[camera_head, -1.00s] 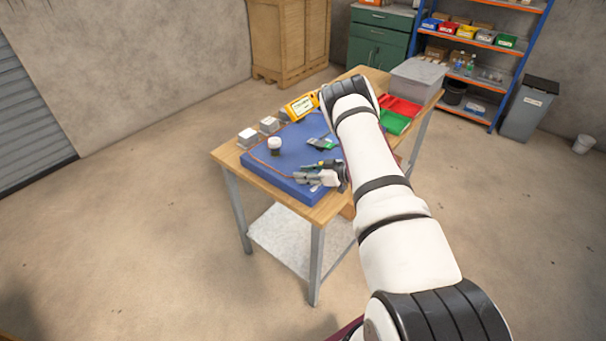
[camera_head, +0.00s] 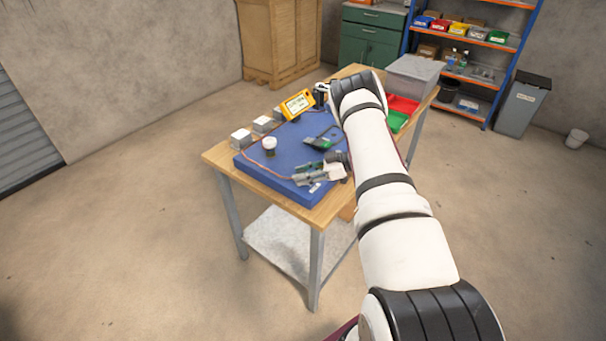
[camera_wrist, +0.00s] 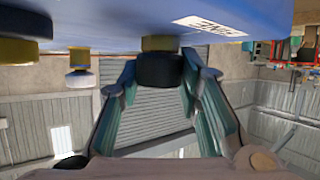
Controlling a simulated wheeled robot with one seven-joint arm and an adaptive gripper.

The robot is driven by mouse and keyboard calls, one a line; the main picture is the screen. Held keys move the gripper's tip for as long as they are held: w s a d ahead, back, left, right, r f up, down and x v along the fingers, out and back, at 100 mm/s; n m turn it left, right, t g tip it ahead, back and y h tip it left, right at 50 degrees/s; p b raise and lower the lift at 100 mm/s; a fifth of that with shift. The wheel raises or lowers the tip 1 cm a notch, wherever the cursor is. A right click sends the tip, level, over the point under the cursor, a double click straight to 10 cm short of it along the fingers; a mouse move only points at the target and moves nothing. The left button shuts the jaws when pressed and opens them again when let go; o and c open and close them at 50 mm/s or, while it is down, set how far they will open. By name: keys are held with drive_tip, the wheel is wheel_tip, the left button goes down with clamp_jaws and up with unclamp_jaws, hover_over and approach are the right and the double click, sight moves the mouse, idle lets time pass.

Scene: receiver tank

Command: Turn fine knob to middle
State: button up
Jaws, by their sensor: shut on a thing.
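The fine knob (camera_wrist: 159,70) is black with a gold base and stands out from the blue panel, beside a white label reading FINE (camera_wrist: 214,23), in the wrist view. My gripper (camera_wrist: 161,74) has one finger on each side of the knob and is shut on it. The knob's pointer mark cannot be made out, so its angle is unclear. In the head view, my gripper (camera_head: 303,176) is low over the near right part of the blue panel (camera_head: 262,174) on the wooden table. The fingers hide the knob there.
A gold and pale knob (camera_wrist: 80,69) and a larger dark knob (camera_wrist: 22,32) are left of my gripper in the wrist view. On the table are a white-topped part (camera_head: 269,145), a yellow meter (camera_head: 298,105), grey blocks (camera_head: 241,138) and a green tray (camera_head: 397,121).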

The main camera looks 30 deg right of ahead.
drive_tip(key=shift+w+a+r, duration=0.1)
drive_tip(key=shift+w, duration=0.05)
drive_tip(key=o, duration=1.2)
drive_tip(key=v, duration=1.2)
